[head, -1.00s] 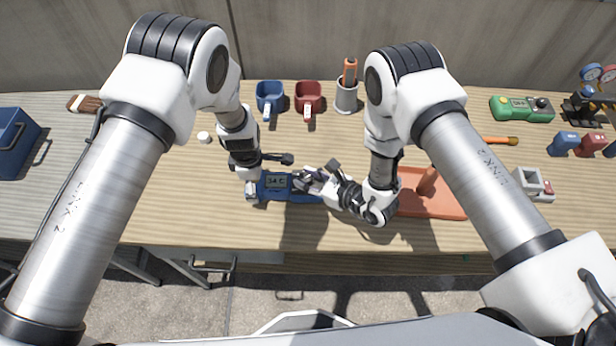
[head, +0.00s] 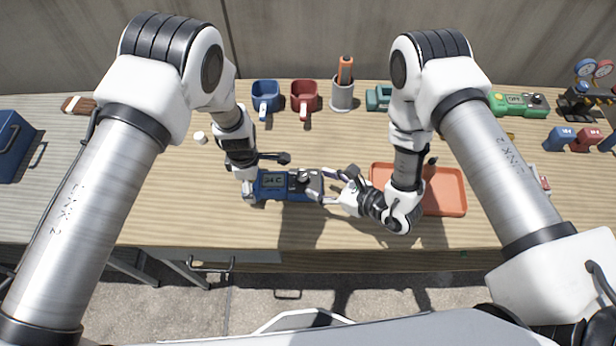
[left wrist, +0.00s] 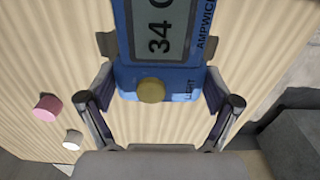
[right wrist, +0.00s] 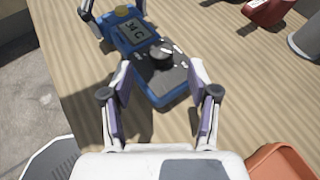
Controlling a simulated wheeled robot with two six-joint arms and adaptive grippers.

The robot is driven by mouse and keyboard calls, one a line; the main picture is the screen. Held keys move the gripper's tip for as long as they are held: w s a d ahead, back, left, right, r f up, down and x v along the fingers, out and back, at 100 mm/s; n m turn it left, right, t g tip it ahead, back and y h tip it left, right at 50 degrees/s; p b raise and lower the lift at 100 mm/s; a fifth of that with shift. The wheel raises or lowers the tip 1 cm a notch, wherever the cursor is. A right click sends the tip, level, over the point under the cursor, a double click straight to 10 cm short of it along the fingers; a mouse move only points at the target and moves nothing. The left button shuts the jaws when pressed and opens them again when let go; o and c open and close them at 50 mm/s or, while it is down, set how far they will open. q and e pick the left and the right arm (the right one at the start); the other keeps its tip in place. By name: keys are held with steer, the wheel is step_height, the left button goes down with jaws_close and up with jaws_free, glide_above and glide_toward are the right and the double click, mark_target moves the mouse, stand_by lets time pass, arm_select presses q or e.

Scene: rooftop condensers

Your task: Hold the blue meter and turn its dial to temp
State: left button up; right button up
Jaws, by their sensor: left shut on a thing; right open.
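The blue meter (head: 275,194) lies on the wooden bench, and its screen reads 34 C in the left wrist view (left wrist: 160,30). Its black dial (right wrist: 160,52) sits in the dark half, on the side towards my right gripper; its pointer setting is too small to read. My left gripper (left wrist: 158,85) is shut on the screen end of the meter, one finger on each side. My right gripper (right wrist: 160,78) is open and empty, just off the meter's dial end, its fingertips apart from the dial.
An orange tray (head: 450,190) lies right of the meter, partly behind my right arm. Blue (head: 266,93) and red (head: 304,96) mugs and a grey cup (head: 342,94) stand behind. A pink cap (left wrist: 47,108) and white cap (left wrist: 72,140) lie near my left gripper.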

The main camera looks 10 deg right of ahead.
steer(key=v, duration=0.6)
arm_select(q)
steer(key=o, duration=1.3)
step_height(320, 180, up, 9)
steer(key=p, duration=0.6)
steer(key=shift+r+p, duration=0.1)
steer(key=shift+p, duration=0.2)
arm_select(e)
step_height(320, 180, up, 7)
steer(key=shift+f, duration=0.25)
steer(key=shift+s, duration=0.1)
